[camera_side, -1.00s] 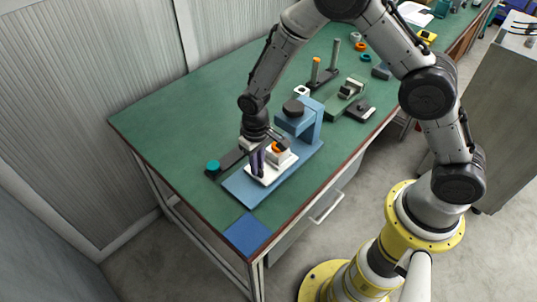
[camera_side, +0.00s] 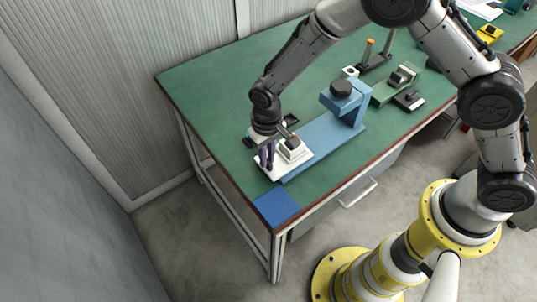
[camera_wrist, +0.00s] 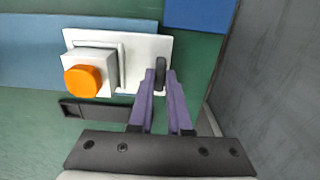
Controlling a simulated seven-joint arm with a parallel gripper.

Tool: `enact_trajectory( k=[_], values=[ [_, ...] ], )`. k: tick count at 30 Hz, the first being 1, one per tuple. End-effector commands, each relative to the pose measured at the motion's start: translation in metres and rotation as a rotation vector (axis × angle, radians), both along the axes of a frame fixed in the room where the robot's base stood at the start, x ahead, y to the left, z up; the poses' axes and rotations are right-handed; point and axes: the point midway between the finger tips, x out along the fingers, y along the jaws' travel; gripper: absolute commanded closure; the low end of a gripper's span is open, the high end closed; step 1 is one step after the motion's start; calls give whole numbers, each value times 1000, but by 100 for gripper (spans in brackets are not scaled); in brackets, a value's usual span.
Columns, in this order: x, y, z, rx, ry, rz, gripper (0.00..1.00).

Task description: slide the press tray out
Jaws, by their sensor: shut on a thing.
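The white press tray (camera_side: 270,172) projects from the front left end of the press's blue base (camera_side: 312,148), clear of the press head (camera_side: 340,90). In the wrist view the tray (camera_wrist: 140,50) carries a pale square block (camera_wrist: 108,68) with an orange round piece (camera_wrist: 83,80) at its side. My gripper (camera_side: 267,162) is at the tray's outer end.
A blue mat (camera_side: 276,207) lies at the table's front corner, close to the tray. A dark bar (camera_wrist: 95,110) lies beside the tray. A green fixture (camera_side: 397,85) and a post stand (camera_side: 370,55) are farther back. The green table's left side is bare.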

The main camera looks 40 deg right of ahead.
Motion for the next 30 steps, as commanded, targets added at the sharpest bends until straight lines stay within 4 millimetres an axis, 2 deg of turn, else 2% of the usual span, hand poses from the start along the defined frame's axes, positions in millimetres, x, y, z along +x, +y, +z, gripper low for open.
enact_trajectory(
  k=[1,6,14,19,23,30],
  values=[
    [1,1,2,2,-4,0,82],
    [1,0,1,2,-3,0,54],
    [1,0,1,1,-2,0,54],
    [1,0,12,2,-4,0,54],
    [1,0,34,3,-6,0,54],
    [2,0,88,4,-8,0,54]
  ],
)
